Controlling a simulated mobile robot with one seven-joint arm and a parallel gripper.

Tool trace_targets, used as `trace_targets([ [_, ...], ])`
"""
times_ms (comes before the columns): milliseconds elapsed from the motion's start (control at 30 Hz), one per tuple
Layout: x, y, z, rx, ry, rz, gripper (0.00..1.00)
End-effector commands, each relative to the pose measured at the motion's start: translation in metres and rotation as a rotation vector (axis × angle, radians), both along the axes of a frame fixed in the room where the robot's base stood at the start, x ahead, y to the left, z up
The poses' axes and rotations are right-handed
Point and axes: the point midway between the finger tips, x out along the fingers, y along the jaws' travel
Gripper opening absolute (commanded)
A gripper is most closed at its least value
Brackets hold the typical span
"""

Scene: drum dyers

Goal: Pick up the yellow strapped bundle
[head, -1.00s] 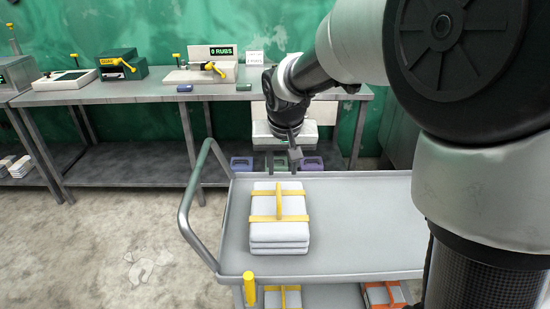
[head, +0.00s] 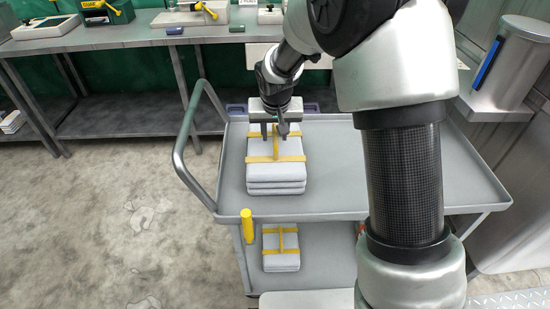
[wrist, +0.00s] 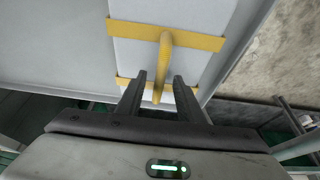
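The yellow strapped bundle (head: 276,174) is a stack of white folded pieces with yellow straps and a raised yellow handle (wrist: 166,50). It lies flat on the top of the grey cart (head: 345,190). My gripper (head: 275,134) points down over the far part of the bundle. In the wrist view my gripper (wrist: 160,76) is open, its two dark fingers on either side of the handle's line with gaps on both sides. I cannot tell how far above the handle the fingertips are.
A second yellow-strapped bundle (head: 280,247) lies on the cart's lower shelf. The cart's push rail (head: 180,140) rises at the left, and a yellow post (head: 248,226) stands at its near left corner. The cart top right of the bundle is bare. A workbench (head: 100,40) stands behind.

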Motion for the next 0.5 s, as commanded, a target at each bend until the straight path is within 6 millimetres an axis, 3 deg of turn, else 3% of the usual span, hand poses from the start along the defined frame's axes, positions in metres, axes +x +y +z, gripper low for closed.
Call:
trace_targets([
  [133, 0.0064, -0.0007, -0.0147, 0.000, -0.001, -0.001, 0.34],
  [367, 0.0072, -0.0006, -0.0159, 0.000, -0.001, -0.001, 0.34],
  [500, 0.0072, -0.0006, -0.0158, 0.000, -0.001, -0.001, 0.15],
])
